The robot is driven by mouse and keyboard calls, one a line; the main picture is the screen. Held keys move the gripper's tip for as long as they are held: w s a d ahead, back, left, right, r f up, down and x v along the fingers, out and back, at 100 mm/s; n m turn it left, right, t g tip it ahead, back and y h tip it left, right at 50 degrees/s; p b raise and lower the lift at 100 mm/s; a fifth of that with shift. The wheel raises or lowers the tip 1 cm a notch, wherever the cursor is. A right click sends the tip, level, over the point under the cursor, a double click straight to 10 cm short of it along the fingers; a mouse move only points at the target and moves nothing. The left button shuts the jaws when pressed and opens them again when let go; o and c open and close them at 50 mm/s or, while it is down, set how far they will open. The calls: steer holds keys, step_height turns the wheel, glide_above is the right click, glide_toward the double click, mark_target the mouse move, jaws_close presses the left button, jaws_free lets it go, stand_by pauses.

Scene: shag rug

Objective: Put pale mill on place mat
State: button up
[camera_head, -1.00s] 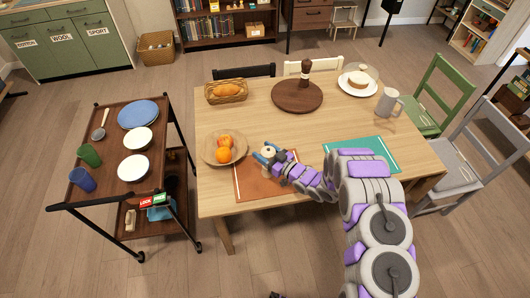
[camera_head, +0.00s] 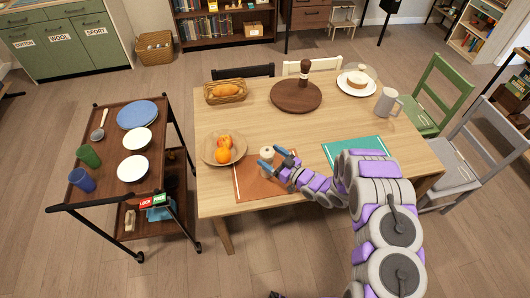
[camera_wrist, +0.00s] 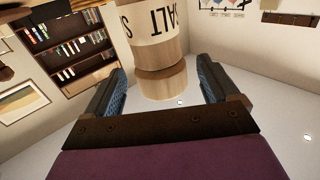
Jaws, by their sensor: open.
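The pale mill (camera_head: 266,154) stands upright on the terracotta place mat (camera_head: 258,188), near its back edge. Its dark SALT lettering shows upside down on the pale mill (camera_wrist: 160,48) in the wrist view. My gripper (camera_head: 273,157) is open just to the right of the mill, its blue fingertips close to the mill's near and far sides. In the wrist view, my gripper (camera_wrist: 157,85) has its fingers spread with a clear gap, and the mill lies beyond them. Whether a fingertip touches the mill is unclear. A teal place mat (camera_head: 350,149) lies to the right, partly hidden by my arm.
A bowl of fruit (camera_head: 210,157) stands just left of the mill. A bread basket (camera_head: 243,97), a round dark board (camera_head: 283,105) with a dark mill (camera_head: 304,70), a cake plate (camera_head: 344,87) and a grey pitcher (camera_head: 386,104) stand farther back. The table's middle is clear.

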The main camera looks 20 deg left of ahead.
steer(key=v, duration=0.8)
steer(key=shift+d, duration=0.15)
steer(key=w+d+r+m+t+h, duration=0.1)
steer(key=w+d+r+h, duration=0.2)
steer(key=w+d+h, duration=0.3)
steer(key=w+d+r+m+t+h, duration=0.1)
steer(key=w+d+r+t+h, duration=0.15)
steer(key=w+d, duration=0.4)
steer(key=s+d+r+m+g+h, duration=0.1)
steer(key=s+d+r+m+h, duration=0.2)
steer(key=d+r, duration=0.4)
steer(key=s+d+r+m+g+h, duration=0.1)
steer(key=s+d+r+m+h, duration=0.15)
steer(key=d+r+h, duration=0.5)
steer(key=s+d+r+m+g, duration=0.2)
steer(key=s+d+r, duration=0.1)
steer(key=s, duration=0.6)
steer(key=s+d+r+m+g, duration=0.2)
steer(key=s+d+r, duration=0.15)
steer(key=s, duration=0.55)
steer(key=s+a+r+m+g+y, duration=0.1)
steer(key=s+a+g, duration=0.1)
steer(key=s, duration=1.1)
steer(key=s+a+r+m+g+y, duration=0.1)
steer(key=s+a, duration=0.4)
steer(key=s, duration=0.9)
steer(key=r+g, duration=0.1)
steer(key=g, duration=0.1)
steer(key=shift+s+a+r+g, duration=0.25)
steer(key=shift+s+g, duration=0.1)
